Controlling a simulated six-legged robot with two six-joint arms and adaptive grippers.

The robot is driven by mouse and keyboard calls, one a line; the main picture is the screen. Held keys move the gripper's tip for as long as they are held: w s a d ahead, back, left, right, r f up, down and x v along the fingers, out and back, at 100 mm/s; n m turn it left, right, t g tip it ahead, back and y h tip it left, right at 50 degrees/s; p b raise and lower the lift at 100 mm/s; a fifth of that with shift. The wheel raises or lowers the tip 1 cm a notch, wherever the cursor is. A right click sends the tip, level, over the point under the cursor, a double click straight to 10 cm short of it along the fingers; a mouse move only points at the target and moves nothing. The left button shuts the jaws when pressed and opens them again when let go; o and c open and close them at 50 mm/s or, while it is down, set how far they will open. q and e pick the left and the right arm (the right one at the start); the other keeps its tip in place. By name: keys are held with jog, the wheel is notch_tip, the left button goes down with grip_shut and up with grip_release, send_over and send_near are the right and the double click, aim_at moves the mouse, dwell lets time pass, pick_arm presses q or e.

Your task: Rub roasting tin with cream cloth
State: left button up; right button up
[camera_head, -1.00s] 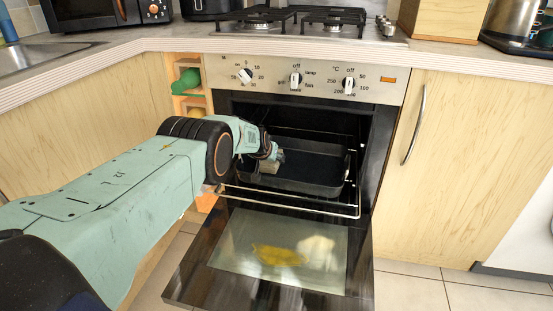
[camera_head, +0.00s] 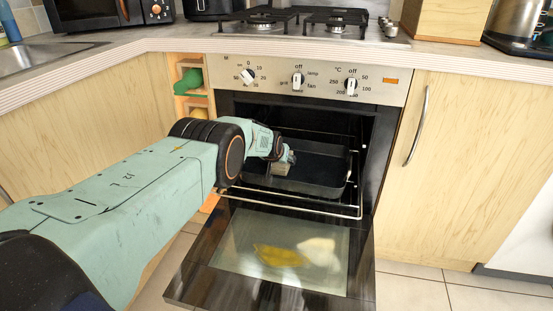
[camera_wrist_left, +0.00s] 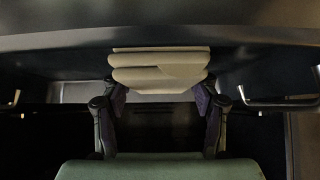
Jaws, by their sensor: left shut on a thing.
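The dark roasting tin (camera_head: 318,170) sits on a pulled-out wire rack in the open oven. In the left wrist view its dark surface (camera_wrist_left: 60,62) fills the upper part. My left gripper (camera_head: 284,160) reaches in from the left and is shut on the folded cream cloth (camera_head: 281,169). The cloth (camera_wrist_left: 160,72) shows between the fingers of the left gripper (camera_wrist_left: 160,90) in the wrist view. The cloth is at the tin's left part; I cannot tell whether it touches the tin. My right gripper is not in view.
The oven door (camera_head: 275,255) hangs open below the rack, with a yellow item and a pale item showing on its glass. Oven side walls flank the tin closely. A cupboard (camera_head: 465,170) stands right; the hob (camera_head: 300,25) is above.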

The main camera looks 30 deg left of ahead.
aim_at(304, 166)
pick_arm(q)
jog(key=shift+d+f, duration=0.1)
jog(key=shift+d, duration=0.05)
jog(key=shift+w+d, duration=0.2)
jog(key=shift+d, duration=0.65)
jog(key=shift+w+d, duration=0.15)
jog(key=shift+d, duration=0.65)
jog(key=shift+d, duration=0.1)
jog(key=shift+w+d, duration=0.2)
jog(key=shift+d, duration=0.65)
jog(key=shift+w+d, duration=0.15)
jog(key=shift+d, duration=0.65)
jog(key=shift+d, duration=0.15)
jog(key=shift+w+d, duration=0.2)
jog(key=shift+d, duration=0.65)
jog(key=shift+w+d, duration=0.2)
jog(key=shift+d, duration=0.6)
